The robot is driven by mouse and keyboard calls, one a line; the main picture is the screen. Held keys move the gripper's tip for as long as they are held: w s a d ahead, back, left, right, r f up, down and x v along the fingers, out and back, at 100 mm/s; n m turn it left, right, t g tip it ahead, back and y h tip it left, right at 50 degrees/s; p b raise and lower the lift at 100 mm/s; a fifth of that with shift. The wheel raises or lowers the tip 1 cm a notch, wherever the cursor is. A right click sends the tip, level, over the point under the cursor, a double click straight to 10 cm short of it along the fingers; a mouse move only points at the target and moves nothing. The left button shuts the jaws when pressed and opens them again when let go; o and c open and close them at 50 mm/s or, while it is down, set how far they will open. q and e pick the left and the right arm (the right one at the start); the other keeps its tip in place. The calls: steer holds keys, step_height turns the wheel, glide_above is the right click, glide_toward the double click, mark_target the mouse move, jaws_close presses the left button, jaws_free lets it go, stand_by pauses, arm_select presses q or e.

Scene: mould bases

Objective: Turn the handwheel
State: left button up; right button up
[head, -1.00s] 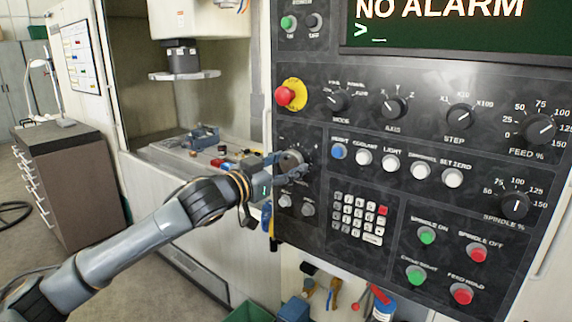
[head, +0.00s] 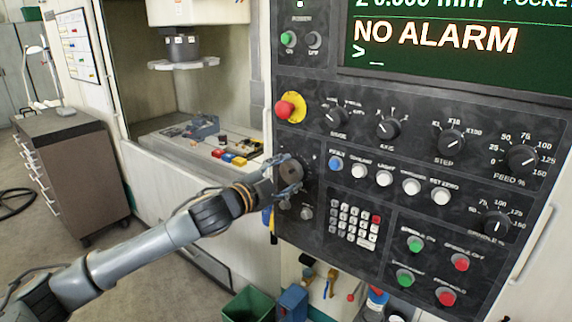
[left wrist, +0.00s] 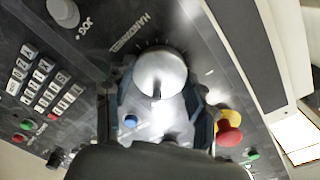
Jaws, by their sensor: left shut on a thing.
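The handwheel (left wrist: 160,72) is a round silver knob on the dark control panel, under the lettering HANDWHEEL and in a ring of tick marks. In the head view the handwheel (head: 291,170) sits at the panel's left edge, partly covered by my gripper. My left gripper (head: 287,176) reaches it from the left and is shut on it. In the left wrist view the fingers of my left gripper (left wrist: 158,100) stand on either side of the wheel. My right gripper is in neither view.
A red emergency button (head: 286,109) on a yellow ring is just above the handwheel. Several knobs, coloured buttons and a keypad (head: 353,219) crowd the panel to the right. The screen (head: 450,45) reads NO ALARM. The open machine bay (head: 190,110) lies to the left.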

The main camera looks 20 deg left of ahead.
arm_select(q)
steer(key=m+p, duration=0.4)
steer(key=m, duration=0.2)
steer(key=shift+r+y, duration=0.1)
steer(key=shift+y, duration=0.2)
steer(key=m+p, duration=0.1)
steer(key=m, duration=0.1)
steer(key=shift+m, duration=0.3)
steer(key=shift+f+m+p, duration=0.2)
steer(key=shift+m+p, duration=0.15)
steer(key=shift+m, duration=0.75)
steer(key=o, duration=1.2)
steer(key=shift+d, duration=0.1)
steer(key=shift+c, duration=0.2)
steer(key=shift+s, duration=0.15)
steer(key=v, duration=1.1)
steer(key=shift+s, duration=0.35)
